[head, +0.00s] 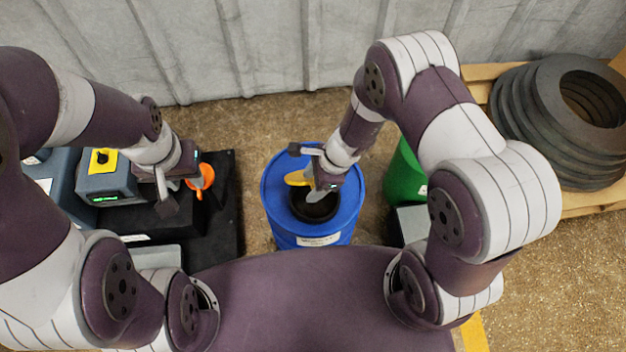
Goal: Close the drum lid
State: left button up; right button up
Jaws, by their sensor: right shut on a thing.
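A blue drum (275,203) stands upright at the centre of the head view, with a round dark opening (314,209) in its top. A yellow piece (298,179), which looks like part of the lid, shows at the back left edge of the opening, right by my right gripper. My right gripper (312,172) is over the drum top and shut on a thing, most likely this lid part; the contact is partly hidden. My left gripper (177,192) is to the left, over dark equipment and away from the drum. Its finger gap is not clear.
A black base with grey equipment (105,183) and an orange part (204,178) lies at left. A green container (402,180) stands close to the drum's right. Stacked dark rings (535,100) rest on a wooden pallet (590,203). A corrugated wall (270,50) closes the back.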

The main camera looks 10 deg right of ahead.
jog(key=shift+w, duration=0.15)
jog(key=p+v, duration=0.5)
jog(key=v, duration=0.7)
jog(key=shift+d+r, duration=0.15)
jog(key=shift+r, duration=0.2)
jog(key=shift+c, duration=0.3)
